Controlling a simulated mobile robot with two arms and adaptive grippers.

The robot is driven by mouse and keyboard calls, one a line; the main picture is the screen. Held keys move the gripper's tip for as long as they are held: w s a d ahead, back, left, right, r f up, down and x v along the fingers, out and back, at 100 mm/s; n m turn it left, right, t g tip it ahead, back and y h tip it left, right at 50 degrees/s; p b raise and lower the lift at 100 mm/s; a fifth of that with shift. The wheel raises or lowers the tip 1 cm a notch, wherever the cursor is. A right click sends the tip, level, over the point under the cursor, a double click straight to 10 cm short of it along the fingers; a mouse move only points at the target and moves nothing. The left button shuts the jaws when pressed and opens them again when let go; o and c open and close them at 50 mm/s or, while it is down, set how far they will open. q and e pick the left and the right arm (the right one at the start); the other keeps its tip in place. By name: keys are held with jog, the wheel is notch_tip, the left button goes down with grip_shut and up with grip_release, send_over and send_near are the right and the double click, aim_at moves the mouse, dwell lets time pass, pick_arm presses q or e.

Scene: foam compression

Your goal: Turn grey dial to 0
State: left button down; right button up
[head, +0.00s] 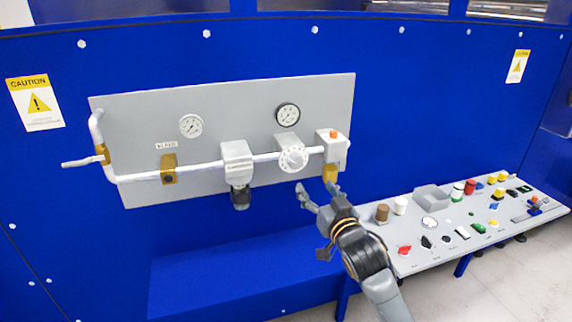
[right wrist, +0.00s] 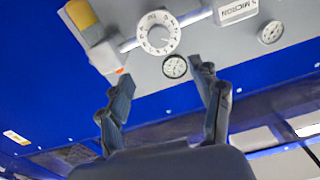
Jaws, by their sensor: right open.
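The light grey dial (head: 293,158) sits on the white pipe of the grey panel, with dark markings around its rim. It also shows in the right wrist view (right wrist: 158,33), above and between my fingers, but the number it is set to is too small to read surely. My right gripper (head: 319,191) is open and empty, just below the dial and apart from it. Its two spread fingers also show in the right wrist view (right wrist: 160,72). My left gripper is not in view.
Right of the dial is a grey box (head: 332,147) with an orange button. Left of it is a grey filter unit (head: 237,160). Two gauges (head: 191,125) (head: 288,115) are above. A control console (head: 450,240) with several knobs stands at the lower right.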

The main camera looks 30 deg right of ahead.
aim_at(297, 162)
jog(key=p+x, duration=0.3)
jog(key=x, duration=0.9)
jog(key=shift+w, duration=0.3)
jog(key=shift+w+d, duration=0.1)
jog(key=shift+w, duration=0.35)
jog(key=c, duration=1.2)
